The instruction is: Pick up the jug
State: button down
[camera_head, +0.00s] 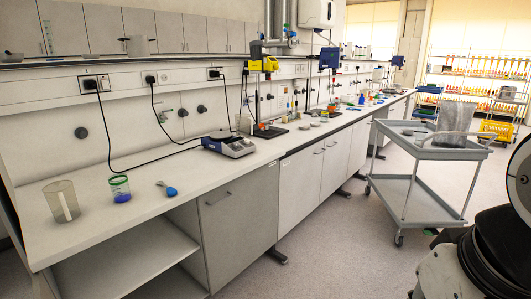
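The jug (62,201) is a clear grey, see-through vessel with a pale upright handle on its front side. It stands upright at the near left end of the long white lab bench (150,190), close to the bench's front edge. It looks empty. My gripper does not show in the head view. Only a dark and white part of my own body fills the lower right corner.
A small jar with a green rim and blue contents (120,188) stands just right of the jug, then a blue scoop (167,189). A hotplate-like device (229,145) sits farther right. A grey trolley (430,151) stands on the floor. Floor before the bench is clear.

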aim_at(61, 196)
jog(key=u, duration=0.4)
jog(key=j+u, duration=0.1)
jog(key=u, duration=0.35)
jog(key=i+u, duration=0.1)
jog(key=u, duration=0.7)
jog(key=i+j, duration=0.05)
